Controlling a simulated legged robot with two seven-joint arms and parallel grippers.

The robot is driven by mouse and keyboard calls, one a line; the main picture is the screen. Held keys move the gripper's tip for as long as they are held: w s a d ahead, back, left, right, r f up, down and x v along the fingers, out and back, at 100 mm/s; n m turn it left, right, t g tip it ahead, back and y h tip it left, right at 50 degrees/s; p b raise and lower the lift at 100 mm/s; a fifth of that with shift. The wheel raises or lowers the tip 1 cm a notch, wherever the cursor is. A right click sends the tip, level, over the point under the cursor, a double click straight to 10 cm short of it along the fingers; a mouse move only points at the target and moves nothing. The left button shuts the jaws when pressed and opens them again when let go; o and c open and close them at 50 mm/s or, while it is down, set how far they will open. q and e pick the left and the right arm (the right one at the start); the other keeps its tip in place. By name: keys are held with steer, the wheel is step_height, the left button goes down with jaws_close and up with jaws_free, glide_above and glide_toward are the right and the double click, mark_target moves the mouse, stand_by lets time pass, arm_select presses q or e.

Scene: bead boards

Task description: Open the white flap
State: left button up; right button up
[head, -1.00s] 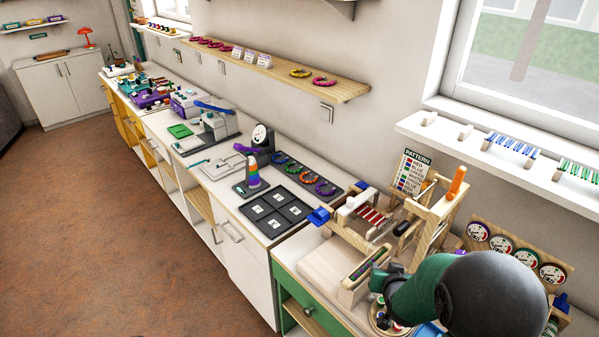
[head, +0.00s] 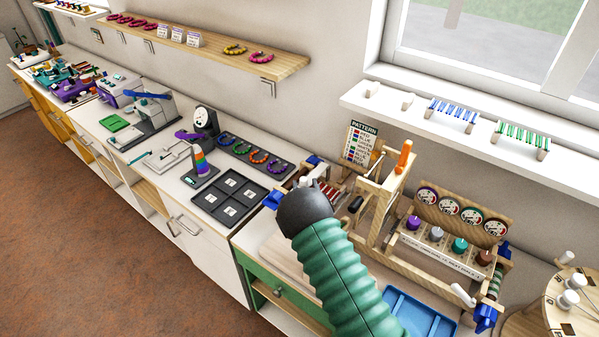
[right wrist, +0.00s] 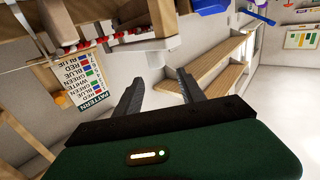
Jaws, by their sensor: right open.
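I cannot make out the white flap for certain. A small white piece (head: 306,181) shows on the wooden bead frame (head: 382,200), just behind my right wrist. In the right wrist view, pale parts and a row of red beads (right wrist: 88,46) lie beyond the fingers. My right gripper (right wrist: 158,86) is open, with nothing between its two dark fingers. In the head view, my green arm and black wrist hide its fingers and part of the frame. My left gripper is not in view.
A pattern card (head: 359,144) stands behind the frame. A wooden rack with coloured spools (head: 437,234) and a blue tray (head: 418,312) are at right. A black sorting tray (head: 231,197) lies at left. A white window ledge (head: 470,128) runs above.

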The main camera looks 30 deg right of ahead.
mark_target(311, 176)
steer(key=x, duration=0.2)
steer(key=f+x, duration=0.1)
steer(key=x, duration=0.1)
steer(key=p+x, duration=0.1)
steer(key=x, duration=0.2)
steer(key=shift+f, duration=0.4)
steer(key=shift+w+d, duration=0.4)
steer(key=shift+a, duration=0.2)
steer(key=c, duration=0.4)
jaws_close()
